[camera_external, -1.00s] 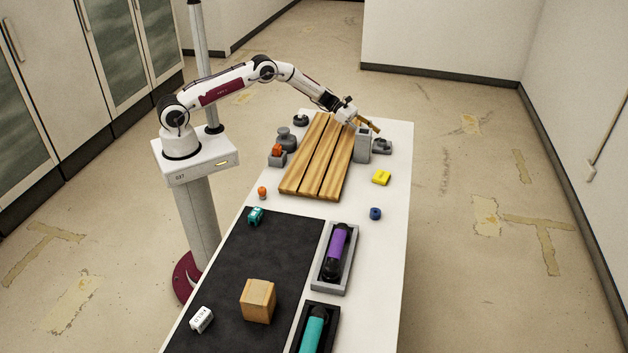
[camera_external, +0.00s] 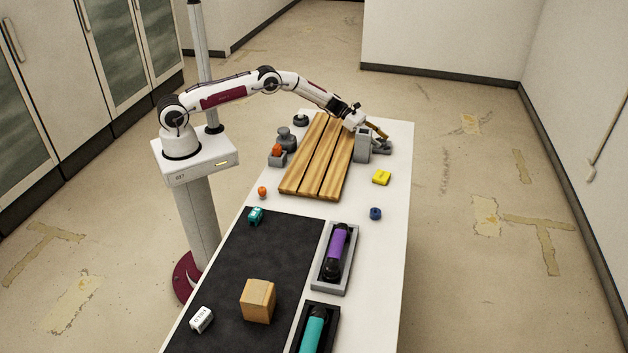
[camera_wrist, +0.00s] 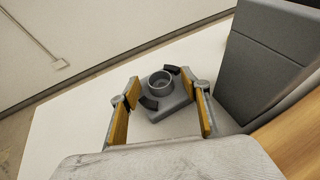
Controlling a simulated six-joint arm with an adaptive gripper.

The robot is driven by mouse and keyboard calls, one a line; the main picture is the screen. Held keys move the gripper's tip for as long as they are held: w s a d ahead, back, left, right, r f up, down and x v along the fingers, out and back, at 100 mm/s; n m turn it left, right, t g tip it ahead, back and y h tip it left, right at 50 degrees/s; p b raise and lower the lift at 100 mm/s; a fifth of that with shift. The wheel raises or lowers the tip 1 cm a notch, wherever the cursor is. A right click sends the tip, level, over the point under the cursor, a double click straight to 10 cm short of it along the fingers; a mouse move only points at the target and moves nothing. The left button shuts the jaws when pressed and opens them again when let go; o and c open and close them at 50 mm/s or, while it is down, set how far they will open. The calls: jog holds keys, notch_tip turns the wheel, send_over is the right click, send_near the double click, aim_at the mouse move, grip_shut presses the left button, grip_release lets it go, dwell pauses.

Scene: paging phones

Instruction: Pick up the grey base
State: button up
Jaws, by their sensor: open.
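The grey base (camera_wrist: 168,104), a low block with a round hollow socket and dark curved pieces beside it, stands on the white table. In the wrist view it appears between the two fingers of my gripper (camera_wrist: 160,86). The fingers with their tan pads are apart, and I see a gap on both sides of the socket. I cannot tell how far above the base the fingertips are. In the external view the grey base (camera_external: 383,148) is partly hidden behind my gripper (camera_external: 377,133) and beside a tall grey block.
The tall grey block (camera_wrist: 262,60) stands close on the right in the wrist view; it also shows in the external view (camera_external: 362,146). A slatted wooden board (camera_external: 318,170) lies left of it. A yellow block (camera_external: 381,177) and a blue piece (camera_external: 375,214) lie nearer the camera.

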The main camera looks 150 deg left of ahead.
jog(key=shift+w+a, duration=0.1)
jog(key=shift+w, duration=0.1)
jog(key=shift+c, duration=0.3)
grip_shut()
jog(key=shift+r, duration=0.1)
notch_tip(320, 180, up, 10)
dwell(0.9)
dwell(0.4)
